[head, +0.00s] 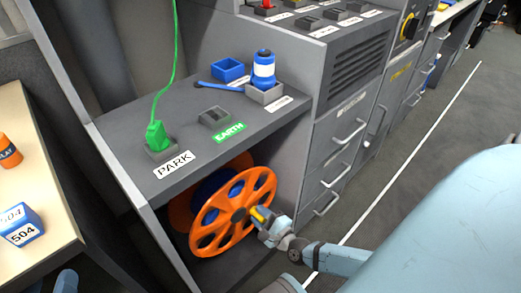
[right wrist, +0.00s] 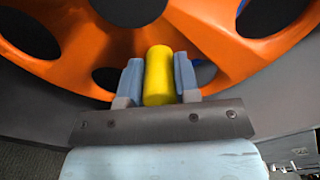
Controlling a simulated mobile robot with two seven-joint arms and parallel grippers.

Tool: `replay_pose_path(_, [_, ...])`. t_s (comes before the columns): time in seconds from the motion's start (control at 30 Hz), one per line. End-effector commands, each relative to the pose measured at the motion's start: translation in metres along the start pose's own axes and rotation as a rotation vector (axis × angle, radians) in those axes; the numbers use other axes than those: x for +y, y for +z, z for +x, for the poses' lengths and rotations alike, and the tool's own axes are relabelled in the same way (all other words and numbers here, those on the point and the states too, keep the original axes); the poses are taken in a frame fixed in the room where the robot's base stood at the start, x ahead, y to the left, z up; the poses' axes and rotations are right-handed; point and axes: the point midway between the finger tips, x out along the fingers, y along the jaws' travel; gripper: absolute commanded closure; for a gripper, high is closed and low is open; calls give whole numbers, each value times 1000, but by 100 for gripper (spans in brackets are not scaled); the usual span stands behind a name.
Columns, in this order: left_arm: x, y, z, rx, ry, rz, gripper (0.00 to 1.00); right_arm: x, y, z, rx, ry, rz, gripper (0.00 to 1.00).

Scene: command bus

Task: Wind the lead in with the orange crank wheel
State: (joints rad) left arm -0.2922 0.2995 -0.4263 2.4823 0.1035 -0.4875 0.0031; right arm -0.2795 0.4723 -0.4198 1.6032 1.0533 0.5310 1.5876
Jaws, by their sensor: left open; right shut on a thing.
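The orange crank wheel (head: 208,229) stands upright in the open bay under the grey counter, with a blue drum (head: 208,186) behind it. My right gripper (head: 262,220) is shut on the wheel's yellow handle (head: 257,215). In the right wrist view the yellow handle (right wrist: 158,75) sits between both fingers, in front of the orange wheel (right wrist: 215,45). A green lead (head: 174,60) runs down from above to a green plug (head: 156,134) in the PARK socket. The EARTH socket (head: 214,117) is empty. My left gripper (head: 67,281) shows only partly at the bottom left edge.
A beige table (head: 25,110) at left holds a blue 504 block (head: 20,226). Grey drawers (head: 335,145) are at right; open floor lies before them.

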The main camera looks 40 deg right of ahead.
Motion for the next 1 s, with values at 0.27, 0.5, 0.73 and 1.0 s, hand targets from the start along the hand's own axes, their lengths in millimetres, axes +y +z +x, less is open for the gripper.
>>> replay_pose_path(0.27, [0, 0, 0, -1, 0, 1, 53, 1, 2, 1, -4, 2, 5, 100])
replay_pose_path(0.5, [0, 1, 0, -3, 1, 0, 53, 1, 2, 0, -4, 2, 4, 45])
replay_pose_path(0.73, [0, 1, -1, -4, 0, -1, 53, 0, 1, 0, -2, 1, 4, 45])
replay_pose_path(1.0, [2, -6, -1, -24, 6, -34, 53, -1, 3, -30, -1, 4, 3, 45])
